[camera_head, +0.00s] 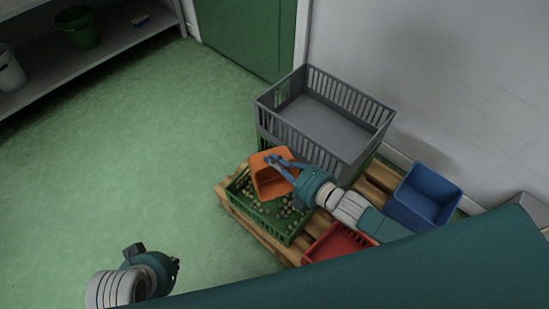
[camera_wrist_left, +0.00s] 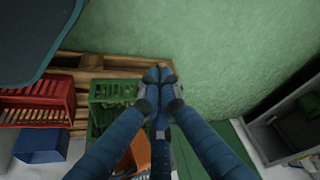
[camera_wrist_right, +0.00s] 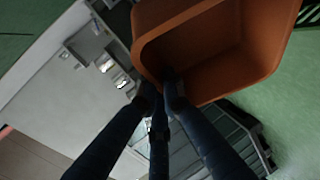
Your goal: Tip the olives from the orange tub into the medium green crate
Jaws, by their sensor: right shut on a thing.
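The orange tub (camera_head: 267,180) is tilted over the back-left part of the green crate (camera_head: 273,232), its open side toward the crate. Scattered olives (camera_head: 268,207) lie in the green crate. My right gripper (camera_head: 283,164) is shut on the tub's rim. In the right wrist view the tub (camera_wrist_right: 225,50) fills the top, and no olives show in the visible part of its inside. My left gripper (camera_head: 174,266) is empty, low over the floor at the front left. Its fingers are together in the left wrist view (camera_wrist_left: 160,76).
The crates stand on a wooden pallet (camera_head: 245,226). A large grey crate (camera_head: 335,115) stands behind, on a green one. A red crate (camera_head: 338,243) and a blue tub (camera_head: 425,197) are to the right. A shelf with buckets (camera_head: 78,28) is at far left. The left floor is clear.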

